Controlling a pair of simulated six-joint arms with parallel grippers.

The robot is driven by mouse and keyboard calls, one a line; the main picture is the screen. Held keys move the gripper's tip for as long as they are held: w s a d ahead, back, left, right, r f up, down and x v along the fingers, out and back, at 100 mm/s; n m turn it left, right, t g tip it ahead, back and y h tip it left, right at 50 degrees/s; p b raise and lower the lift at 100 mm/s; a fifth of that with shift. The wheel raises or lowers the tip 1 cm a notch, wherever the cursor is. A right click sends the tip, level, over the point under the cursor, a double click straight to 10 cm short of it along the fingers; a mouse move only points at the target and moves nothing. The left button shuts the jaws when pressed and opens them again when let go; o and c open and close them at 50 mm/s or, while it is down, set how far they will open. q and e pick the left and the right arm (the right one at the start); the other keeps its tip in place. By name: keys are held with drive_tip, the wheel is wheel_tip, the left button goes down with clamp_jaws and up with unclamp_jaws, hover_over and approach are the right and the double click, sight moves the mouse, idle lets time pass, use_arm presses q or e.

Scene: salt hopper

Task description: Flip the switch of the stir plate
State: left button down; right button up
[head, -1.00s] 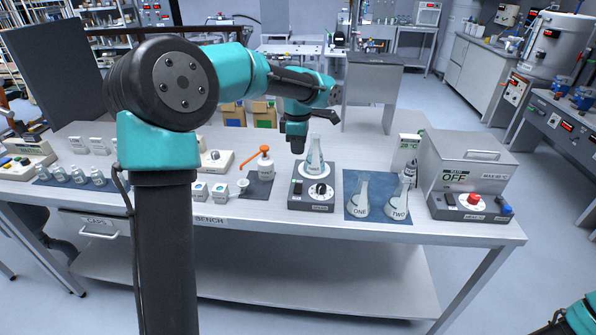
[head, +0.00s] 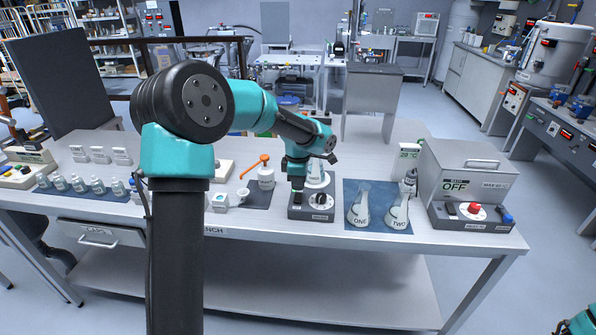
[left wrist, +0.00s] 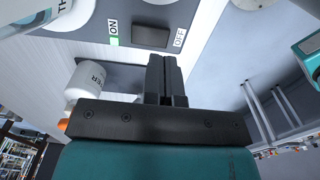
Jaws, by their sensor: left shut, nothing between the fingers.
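In the left wrist view the switch (left wrist: 151,37) is a black rocker between a green ON label (left wrist: 114,30) and a white OFF label (left wrist: 180,37). The shut fingers (left wrist: 164,60) are close beside it; I cannot tell whether they touch it. My right gripper is out of view.
Flasks ONE (head: 359,215) and TWO (head: 398,215) stand on a blue mat to the right. A water bath (head: 465,170) is farther right.

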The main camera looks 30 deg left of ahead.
sight(298, 200)
use_arm(q)
drive_tip(key=shift+f, duration=2.15)
drive_tip(key=shift+f, duration=0.25)
